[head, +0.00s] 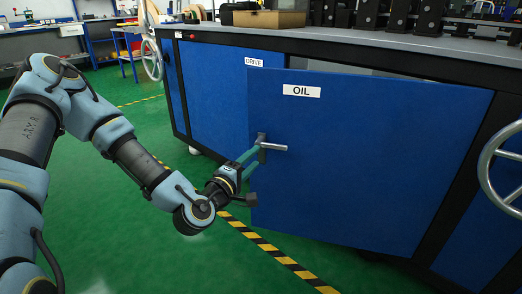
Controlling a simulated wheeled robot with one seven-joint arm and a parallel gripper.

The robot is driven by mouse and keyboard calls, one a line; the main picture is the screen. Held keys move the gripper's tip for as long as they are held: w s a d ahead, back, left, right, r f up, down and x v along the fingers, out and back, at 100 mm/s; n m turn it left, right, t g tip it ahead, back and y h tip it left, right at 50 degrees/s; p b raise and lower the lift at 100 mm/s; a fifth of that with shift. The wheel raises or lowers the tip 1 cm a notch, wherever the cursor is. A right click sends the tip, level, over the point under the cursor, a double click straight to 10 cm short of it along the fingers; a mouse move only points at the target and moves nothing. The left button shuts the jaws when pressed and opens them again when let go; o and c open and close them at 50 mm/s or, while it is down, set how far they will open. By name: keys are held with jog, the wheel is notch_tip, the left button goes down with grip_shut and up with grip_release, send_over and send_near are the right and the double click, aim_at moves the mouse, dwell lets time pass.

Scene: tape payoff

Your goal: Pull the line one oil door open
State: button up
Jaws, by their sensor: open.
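The oil door (360,165) is a blue panel with a white "OIL" label (301,91) on the front of the long cabinet. It stands partly open. Its left edge is swung out in front of the drive panel (218,95), and a gap shows above its top edge. Its grey lever handle (274,147) is near the left edge. My gripper (257,151) is open, with its teal fingers reaching up to the handle's left end. I cannot tell whether they touch it.
A spoked handwheel (503,170) sticks out from the cabinet at the right, and another (151,60) at the left. Black-and-yellow tape (275,252) runs along the green floor (130,225) below the door. The floor in front is clear.

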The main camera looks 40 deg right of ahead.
jog(key=shift+v, duration=1.1)
